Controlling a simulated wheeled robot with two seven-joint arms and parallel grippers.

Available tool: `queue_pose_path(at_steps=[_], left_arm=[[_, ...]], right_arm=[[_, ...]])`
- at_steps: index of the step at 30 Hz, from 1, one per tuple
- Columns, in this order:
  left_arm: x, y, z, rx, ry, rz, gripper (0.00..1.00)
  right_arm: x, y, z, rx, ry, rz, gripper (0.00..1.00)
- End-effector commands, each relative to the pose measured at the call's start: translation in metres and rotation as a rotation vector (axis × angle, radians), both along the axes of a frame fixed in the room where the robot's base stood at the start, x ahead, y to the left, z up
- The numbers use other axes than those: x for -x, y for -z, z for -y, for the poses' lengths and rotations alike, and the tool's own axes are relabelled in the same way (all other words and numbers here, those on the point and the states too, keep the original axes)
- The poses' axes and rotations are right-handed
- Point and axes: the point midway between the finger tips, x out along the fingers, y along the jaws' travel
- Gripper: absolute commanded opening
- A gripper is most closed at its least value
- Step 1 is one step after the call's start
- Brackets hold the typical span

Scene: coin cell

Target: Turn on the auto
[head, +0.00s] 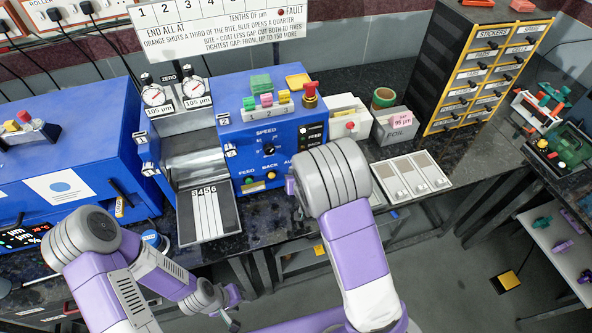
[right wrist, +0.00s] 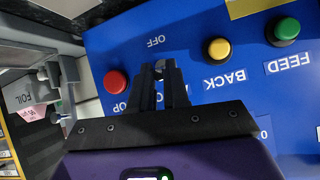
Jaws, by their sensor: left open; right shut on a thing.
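The blue machine (head: 262,140) with the speed dial (head: 269,150) stands mid-bench in the head view. Its "AU…" label shows beside my right arm, which hides the control there. In the right wrist view, my right gripper (right wrist: 160,78) is at the blue panel, its narrow fingers closed around a small grey part, seemingly the auto switch (right wrist: 159,68), below the word OFF. Its exact position is hard to tell. A red stop button (right wrist: 116,82) is left of the fingers; the yellow back button (right wrist: 218,50) and green feed button (right wrist: 286,29) are right. My left gripper (head: 229,305) is open and empty, low in front of the bench.
Another blue machine (head: 60,150) stands at left. A numbered tray (head: 208,216) lies at the bench's front. Foil box (head: 398,133), white tray (head: 412,176) and drawer cabinet (head: 480,75) are right.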

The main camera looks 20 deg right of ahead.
Motion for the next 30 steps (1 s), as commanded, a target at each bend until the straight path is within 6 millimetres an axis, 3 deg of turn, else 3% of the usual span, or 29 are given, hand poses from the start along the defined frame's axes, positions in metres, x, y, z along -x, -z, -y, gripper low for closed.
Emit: queue_pose_path(at_steps=[6, 22, 23, 24, 27, 30], left_arm=[[0.0000, -0.0136, 0.0000, 0.000, 0.000, 0.000, 0.43], [0.0001, -0.0155, -0.0001, 0.000, 0.000, 0.000, 0.43], [0.0001, -0.0155, -0.0001, 0.000, 0.000, 0.000, 0.43], [0.0001, -0.0155, 0.0000, 0.000, 0.000, 0.000, 0.43], [0.0001, -0.0155, 0.0000, 0.000, 0.000, 0.000, 0.43], [0.0001, -0.0155, 0.0000, 0.000, 0.000, 0.000, 0.43]], right_arm=[[-0.0016, -0.0045, -0.0003, 0.001, 0.001, -0.071, 0.00], [-0.0015, -0.0030, -0.0004, 0.003, 0.000, -0.095, 0.00], [-0.0015, -0.0030, -0.0004, 0.003, 0.000, -0.095, 0.20], [-0.0015, -0.0030, -0.0004, 0.003, 0.000, -0.094, 0.26], [-0.0016, -0.0031, -0.0004, 0.003, 0.000, -0.094, 0.41], [-0.0017, -0.0033, -0.0002, 0.003, 0.001, -0.094, 0.41]])
